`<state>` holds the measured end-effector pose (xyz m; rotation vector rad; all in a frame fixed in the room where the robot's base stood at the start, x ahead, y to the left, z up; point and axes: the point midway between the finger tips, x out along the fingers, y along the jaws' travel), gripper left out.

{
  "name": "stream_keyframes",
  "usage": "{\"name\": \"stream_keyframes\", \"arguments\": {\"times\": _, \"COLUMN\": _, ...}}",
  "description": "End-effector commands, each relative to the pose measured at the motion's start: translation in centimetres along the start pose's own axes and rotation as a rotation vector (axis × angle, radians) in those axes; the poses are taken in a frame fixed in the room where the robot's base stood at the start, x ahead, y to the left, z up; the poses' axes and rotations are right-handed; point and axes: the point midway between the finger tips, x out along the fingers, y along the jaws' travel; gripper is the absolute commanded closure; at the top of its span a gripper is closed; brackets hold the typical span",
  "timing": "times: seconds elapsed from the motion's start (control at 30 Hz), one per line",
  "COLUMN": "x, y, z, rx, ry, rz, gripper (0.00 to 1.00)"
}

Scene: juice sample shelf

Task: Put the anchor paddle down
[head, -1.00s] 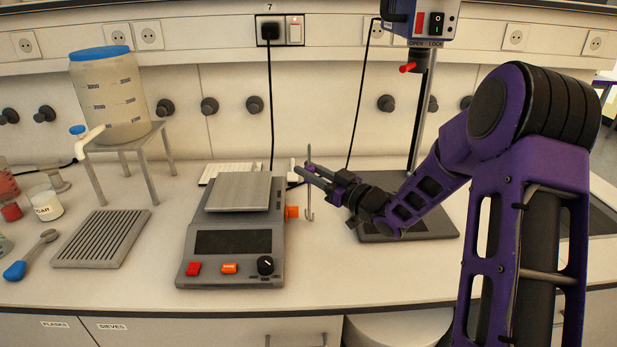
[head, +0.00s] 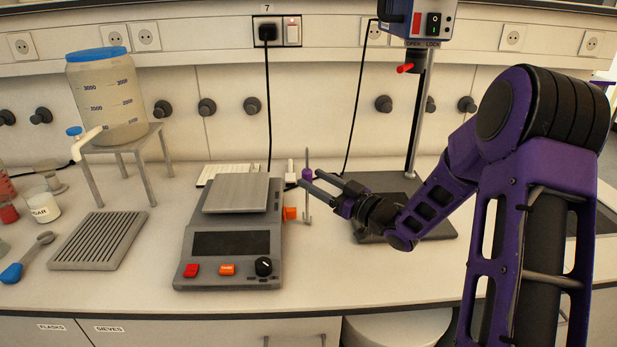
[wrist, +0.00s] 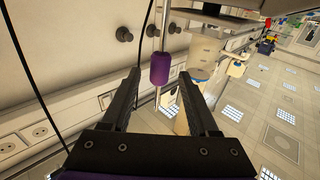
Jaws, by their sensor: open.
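The anchor paddle is a thin upright metal rod with a purple collar (head: 307,174) and a small anchor-shaped foot. It is just right of the balance in the head view, its foot at or close to the bench top; I cannot tell contact for sure. My gripper (head: 308,180) is open, its two dark fingers pointing at the rod just below the collar. In the wrist view the purple collar (wrist: 160,68) shows beyond the gap between the open fingertips (wrist: 159,85), with no finger visibly touching it.
The balance (head: 226,243) stands close left of the paddle. A stirrer stand's dark base plate (head: 440,228) lies behind my forearm, with the stirrer head (head: 418,20) above. Bare bench top (head: 340,280) is in front. A slotted rack (head: 97,242) and a water tank (head: 105,95) are left.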

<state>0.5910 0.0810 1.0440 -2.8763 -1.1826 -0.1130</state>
Motion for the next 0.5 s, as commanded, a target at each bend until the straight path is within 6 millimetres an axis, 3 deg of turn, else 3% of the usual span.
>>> {"name": "stream_keyframes", "arguments": {"times": 0.1, "x": -2.9, "y": 0.1, "z": 0.0, "rx": -0.001, "ry": -0.002, "rz": 0.005, "gripper": 0.4}}
{"name": "stream_keyframes", "arguments": {"times": 0.3, "x": -6.7, "y": 0.1, "z": 0.0, "rx": -0.001, "ry": -0.001, "rz": 0.004, "gripper": 0.4}}
{"name": "stream_keyframes", "arguments": {"times": 0.5, "x": -8.7, "y": 0.0, "z": 0.0, "rx": -0.001, "ry": -0.001, "rz": 0.001, "gripper": 0.4}}
